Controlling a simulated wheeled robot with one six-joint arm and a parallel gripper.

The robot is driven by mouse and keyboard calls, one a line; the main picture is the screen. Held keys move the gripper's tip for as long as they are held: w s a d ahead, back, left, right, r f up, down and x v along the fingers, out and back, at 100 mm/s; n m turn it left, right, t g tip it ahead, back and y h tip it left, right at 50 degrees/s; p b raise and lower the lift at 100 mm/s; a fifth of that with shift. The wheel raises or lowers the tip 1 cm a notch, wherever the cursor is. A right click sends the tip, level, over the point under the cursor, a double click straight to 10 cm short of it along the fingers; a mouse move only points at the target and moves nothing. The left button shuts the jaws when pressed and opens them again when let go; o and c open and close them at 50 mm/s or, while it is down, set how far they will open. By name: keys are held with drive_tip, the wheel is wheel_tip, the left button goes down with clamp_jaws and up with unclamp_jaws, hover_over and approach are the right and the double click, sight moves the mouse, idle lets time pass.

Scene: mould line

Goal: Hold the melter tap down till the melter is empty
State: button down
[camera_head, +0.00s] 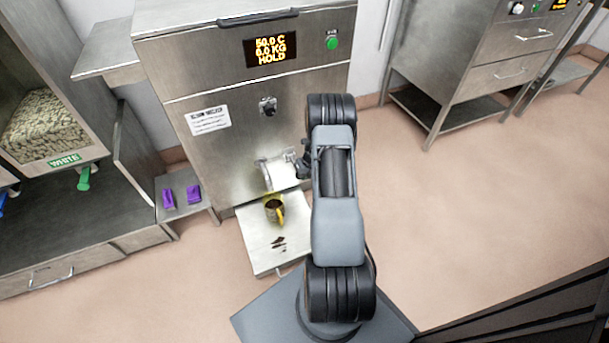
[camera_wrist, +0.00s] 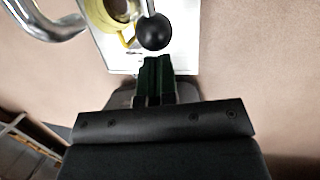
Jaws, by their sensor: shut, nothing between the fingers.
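The steel melter (camera_head: 240,130) stands in front of me; its display (camera_head: 271,50) reads 50.0 C, 0.0 KG, HOLD. Its tap, with a black ball knob (camera_wrist: 155,32), is in the wrist view. My gripper (camera_wrist: 157,62) is shut and empty, its fingertips just below the knob in the picture; I cannot tell if they touch it. In the head view my gripper (camera_head: 303,166) is mostly hidden by my arm, beside the spout area. A yellow jug (camera_head: 281,214) with dark content stands below on a pale platform (camera_head: 260,262); its yellow rim also shows in the wrist view (camera_wrist: 98,18).
Dark brown spots (camera_head: 278,243) mark the platform in front of the jug. Purple blocks (camera_head: 167,198) sit on a small shelf to the left, beside a bin of pale pieces (camera_head: 45,125) labelled WHITE. The floor between is clear.

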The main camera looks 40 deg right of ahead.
drive_tip(key=s+r+p, duration=0.5)
drive_tip(key=s+r, duration=0.4)
drive_tip(key=s, duration=0.1)
drive_tip(key=shift+s+p, duration=0.3)
idle(0.4)
drive_tip(key=s+a+r+m+p, duration=0.3)
drive_tip(key=a+r+m+p, duration=0.5)
drive_tip(key=r, duration=1)
drive_tip(key=s+a+r+m+h+p, duration=0.1)
drive_tip(key=s+a+r+m+p, duration=0.1)
drive_tip(key=a+r+m+p, duration=0.6)
drive_tip(key=s+a+r+m+p, duration=0.3)
drive_tip(key=a+r+m+p, duration=0.5)
drive_tip(key=r+m, duration=0.9)
wheel_tip(320, 180, up, 11)
drive_tip(key=shift+s+a+r+t+h, duration=0.1)
drive_tip(key=shift+s+a+t+h, duration=0.25)
drive_tip(key=shift+a, duration=0.75)
